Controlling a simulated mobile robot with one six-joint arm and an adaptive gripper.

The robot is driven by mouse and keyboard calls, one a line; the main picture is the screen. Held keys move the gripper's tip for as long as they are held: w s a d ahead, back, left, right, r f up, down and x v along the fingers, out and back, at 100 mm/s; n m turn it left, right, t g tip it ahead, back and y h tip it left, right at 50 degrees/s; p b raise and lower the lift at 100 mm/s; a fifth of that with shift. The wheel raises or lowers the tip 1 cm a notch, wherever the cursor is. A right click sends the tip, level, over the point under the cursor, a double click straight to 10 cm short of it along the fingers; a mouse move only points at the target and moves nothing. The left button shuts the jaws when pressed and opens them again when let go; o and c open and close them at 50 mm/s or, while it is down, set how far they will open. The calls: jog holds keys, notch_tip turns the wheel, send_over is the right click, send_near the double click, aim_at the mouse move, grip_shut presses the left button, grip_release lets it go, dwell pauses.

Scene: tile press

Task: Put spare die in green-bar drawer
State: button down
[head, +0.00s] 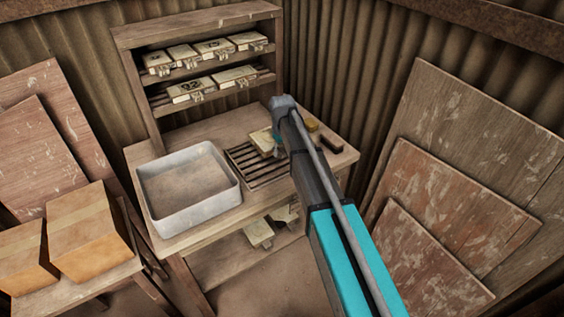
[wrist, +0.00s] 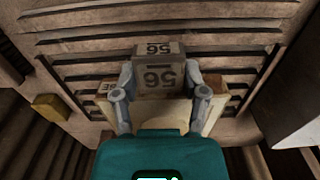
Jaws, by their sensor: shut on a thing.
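In the wrist view my gripper (wrist: 160,100) is shut on a pale block, the die (wrist: 158,76), marked 56 on two faces. A wider cream piece (wrist: 182,112) shows below and beside it between the fingers; I cannot tell if both are one piece. They are over the slatted rack (wrist: 75,46). In the head view the die (head: 262,139) shows as a cream shape at the rack (head: 262,171), left of my arm, which mostly hides my gripper. I cannot tell if it touches the slats. I see no green-bar drawer in either view.
A grey tray (head: 190,216) stands left of the rack. A yellow block (head: 311,125) and a dark block (head: 331,143) lie to the right. Several latched boxes fill the back shelves (head: 205,72). Cardboard boxes (head: 85,232) and leaning boards (head: 440,210) flank the bench.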

aim_at(282, 162)
jog(key=shift+w+f, duration=0.3)
jog(key=shift+w+f+b, duration=0.35)
jog(key=shift+f+b, duration=0.15)
jog(key=shift+b, duration=0.1)
jog(key=shift+f+b, duration=1.5)
jog(key=shift+c, duration=0.6)
grip_release()
jog(key=shift+r, duration=0.1)
notch_tip(282, 162, up, 12)
jog(key=p, duration=1.2)
